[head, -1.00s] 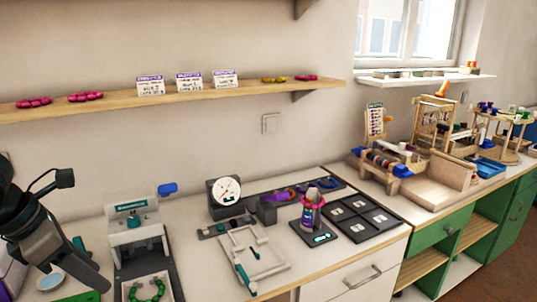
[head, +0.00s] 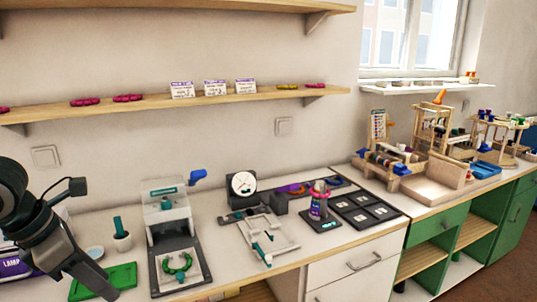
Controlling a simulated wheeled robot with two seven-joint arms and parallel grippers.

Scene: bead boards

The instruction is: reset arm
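My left gripper (head: 95,285) is at the lower left of the head view, dark grey and pointing down to the right. Its fingertips are in front of the green tray (head: 118,277) on the counter; I cannot tell how far above it they are. I see nothing clearly held in it, and the finger gap cannot be made out. My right gripper is not in view.
A grey press (head: 168,207) stands right of the tray, with a green bead ring (head: 177,265) in front. A dial gauge (head: 243,184), a white frame (head: 268,238) and a dark compartment tray (head: 365,209) follow rightward. A wooden shelf (head: 150,103) hangs above.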

